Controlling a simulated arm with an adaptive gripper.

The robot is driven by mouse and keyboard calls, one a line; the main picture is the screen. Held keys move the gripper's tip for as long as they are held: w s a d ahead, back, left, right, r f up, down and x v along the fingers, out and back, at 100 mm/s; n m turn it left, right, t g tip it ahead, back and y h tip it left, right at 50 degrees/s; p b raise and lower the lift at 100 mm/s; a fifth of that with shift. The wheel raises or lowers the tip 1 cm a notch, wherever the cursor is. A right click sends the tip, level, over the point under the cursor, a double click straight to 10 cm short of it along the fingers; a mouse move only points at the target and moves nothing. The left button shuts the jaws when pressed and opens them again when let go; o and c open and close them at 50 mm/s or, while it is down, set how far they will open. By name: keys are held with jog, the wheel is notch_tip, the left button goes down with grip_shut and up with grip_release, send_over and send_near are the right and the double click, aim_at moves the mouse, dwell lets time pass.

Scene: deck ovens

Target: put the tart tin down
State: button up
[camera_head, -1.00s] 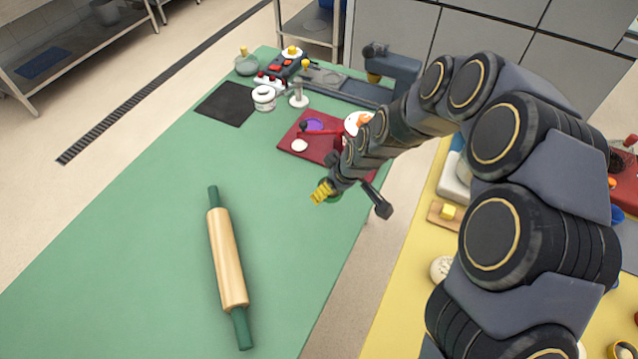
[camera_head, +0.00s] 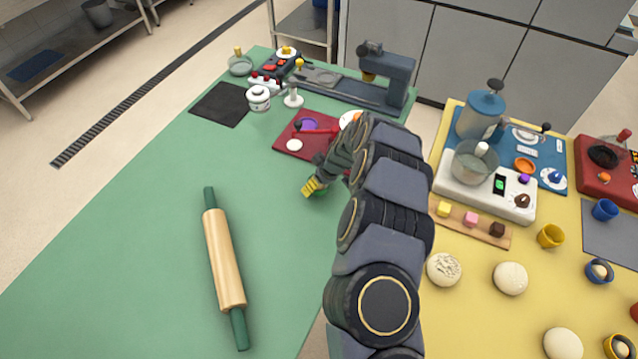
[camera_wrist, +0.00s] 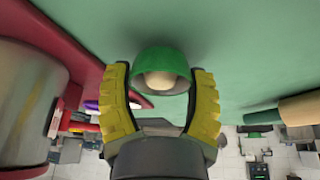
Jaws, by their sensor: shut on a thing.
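The tart tin (camera_wrist: 160,57) is a small green cup with a pale ball of dough in it, seen between my yellow fingertips in the wrist view. My gripper (camera_wrist: 160,72) is shut on it, one finger at each side. In the head view my gripper (camera_head: 311,187) is low over the right part of the green table (camera_head: 130,210), just in front of the red board. Only a sliver of green tin shows there; the rest is hidden by the fingers. I cannot tell whether the tin touches the table.
A rolling pin (camera_head: 225,262) lies to the left front. The red board (camera_head: 283,143) with small items is behind my gripper. A black mat (camera_head: 220,105) and white pot (camera_head: 258,98) are farther back. A yellow table (camera_head: 470,300) with dough balls stands right, across a gap. The green table's middle is clear.

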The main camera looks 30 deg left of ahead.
jog(key=shift+f, duration=0.4)
jog(key=shift+f, duration=0.1)
jog(key=o, duration=1.1)
jog(key=shift+d+r, duration=0.2)
jog(key=shift+r, duration=0.4)
jog(key=v, duration=1.1)
